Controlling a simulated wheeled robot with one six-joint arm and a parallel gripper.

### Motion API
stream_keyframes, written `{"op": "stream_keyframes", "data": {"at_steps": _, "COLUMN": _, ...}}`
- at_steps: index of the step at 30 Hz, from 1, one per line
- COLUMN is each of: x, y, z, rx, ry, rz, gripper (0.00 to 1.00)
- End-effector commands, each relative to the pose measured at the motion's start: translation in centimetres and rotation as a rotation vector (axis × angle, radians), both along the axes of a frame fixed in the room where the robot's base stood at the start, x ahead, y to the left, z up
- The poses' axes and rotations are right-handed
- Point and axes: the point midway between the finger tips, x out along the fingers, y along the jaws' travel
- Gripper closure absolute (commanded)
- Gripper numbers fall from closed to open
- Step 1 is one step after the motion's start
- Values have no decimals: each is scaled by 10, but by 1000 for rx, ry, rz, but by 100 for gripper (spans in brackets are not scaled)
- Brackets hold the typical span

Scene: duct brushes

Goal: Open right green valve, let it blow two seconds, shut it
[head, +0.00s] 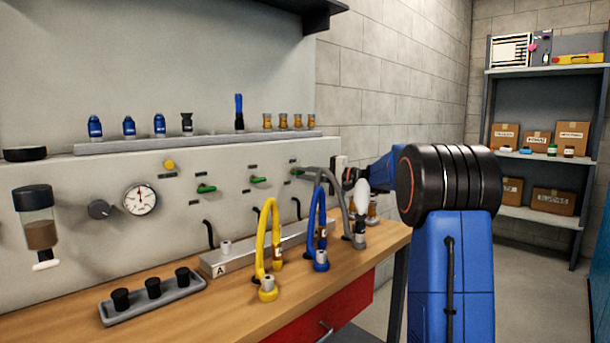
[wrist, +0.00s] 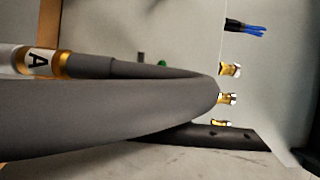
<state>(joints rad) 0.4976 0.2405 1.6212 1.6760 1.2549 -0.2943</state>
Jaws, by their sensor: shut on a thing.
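Three green valves sit in a row on the grey panel. The right green valve (head: 297,171) is the farthest, and its handle is partly behind the grey hose. A small green spot, likely a valve (wrist: 162,63), shows behind the hose in the wrist view. My gripper (head: 346,180) is right of the right green valve, apart from it, at the upper part of the grey hose (head: 333,191). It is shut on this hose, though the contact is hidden. In the wrist view the hose (wrist: 110,115) crosses close up, beside a brass-ringed collar marked A (wrist: 40,62).
A white-tipped brush (head: 361,195) stands by the bench's right end. Yellow (head: 261,235) and blue (head: 314,220) hoses arch on the bench left of it. A shelf above holds brass fittings (head: 283,121) and a blue brush (head: 239,112). A gauge (head: 140,199) is farther left.

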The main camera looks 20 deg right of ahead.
Motion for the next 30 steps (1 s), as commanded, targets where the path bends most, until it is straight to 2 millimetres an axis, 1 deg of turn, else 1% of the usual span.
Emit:
{"op": "stream_keyframes", "data": {"at_steps": 2, "x": 0, "y": -1, "z": -1, "rx": 0, "ry": 1, "rz": -1, "gripper": 100}}
{"op": "stream_keyframes", "data": {"at_steps": 3, "x": 0, "y": -1, "z": -1, "rx": 0, "ry": 1, "rz": -1, "gripper": 81}}
{"op": "stream_keyframes", "data": {"at_steps": 4, "x": 0, "y": -1, "z": -1, "rx": -1, "ry": 2, "rz": -1, "gripper": 74}}
{"op": "stream_keyframes", "data": {"at_steps": 5, "x": 0, "y": -1, "z": -1, "rx": 0, "ry": 1, "rz": -1, "gripper": 71}}
{"op": "stream_keyframes", "data": {"at_steps": 13, "x": 0, "y": -1, "z": -1, "rx": -1, "ry": 1, "rz": -1, "gripper": 71}}
{"op": "stream_keyframes", "data": {"at_steps": 17, "x": -5, "y": -5, "z": 0, "rx": -1, "ry": 0, "rz": -1, "gripper": 71}}
{"op": "stream_keyframes", "data": {"at_steps": 20, "x": -14, "y": -14, "z": 0, "rx": -1, "ry": 0, "rz": -2, "gripper": 71}}
{"op": "stream_keyframes", "data": {"at_steps": 23, "x": -27, "y": -26, "z": 0, "rx": -1, "ry": 0, "rz": -3, "gripper": 71}}
{"op": "stream_keyframes", "data": {"at_steps": 30, "x": -63, "y": -59, "z": 0, "rx": -1, "ry": 0, "rz": -4, "gripper": 71}}
